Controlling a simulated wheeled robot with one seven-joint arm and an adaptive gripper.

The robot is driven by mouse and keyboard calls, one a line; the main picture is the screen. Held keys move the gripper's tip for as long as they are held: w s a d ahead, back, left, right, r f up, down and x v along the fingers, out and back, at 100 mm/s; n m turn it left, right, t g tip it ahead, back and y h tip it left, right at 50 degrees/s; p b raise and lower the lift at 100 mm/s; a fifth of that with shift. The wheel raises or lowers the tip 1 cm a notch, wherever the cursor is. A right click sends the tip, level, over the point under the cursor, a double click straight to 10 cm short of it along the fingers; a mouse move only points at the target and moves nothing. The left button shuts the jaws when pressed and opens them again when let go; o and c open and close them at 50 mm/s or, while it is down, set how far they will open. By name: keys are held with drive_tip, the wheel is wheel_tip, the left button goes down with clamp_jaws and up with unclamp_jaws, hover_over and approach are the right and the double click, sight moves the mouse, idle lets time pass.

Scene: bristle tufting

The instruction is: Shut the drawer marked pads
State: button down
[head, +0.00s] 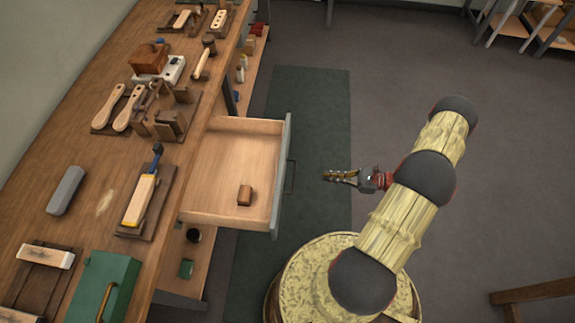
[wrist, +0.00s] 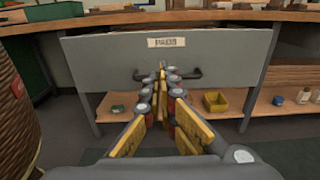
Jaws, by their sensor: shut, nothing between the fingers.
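The drawer (head: 222,218) stands pulled out from under the workbench in the head view, with a small brown block (head: 244,195) inside. In the wrist view its grey front (wrist: 110,62) faces me, with a white label (wrist: 166,42) that appears to read "PADS" and a dark bar handle (wrist: 190,74). My gripper (head: 328,175) is shut and empty. It points at the drawer front from the right in the head view, with a gap between fingertips and handle. In the wrist view the fingertips (wrist: 162,68) overlap the middle of the handle.
The workbench top (head: 105,200) holds brushes, wooden blocks and a green box (head: 103,285). A lower shelf (wrist: 245,103) carries a yellow bin (wrist: 215,102) and small jars. A green mat (head: 318,110) covers the floor by the drawer. A wooden piece (head: 535,291) stands at lower right.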

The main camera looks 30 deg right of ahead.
drive_tip(key=b+x, duration=0.1)
drive_tip(key=x, duration=0.3)
drive_tip(key=b+x, duration=0.1)
drive_tip(key=x, duration=0.4)
drive_tip(key=b+x, duration=0.1)
drive_tip(key=x, duration=0.4)
drive_tip(key=shift+r, duration=0.4)
drive_tip(key=shift+a, duration=0.1)
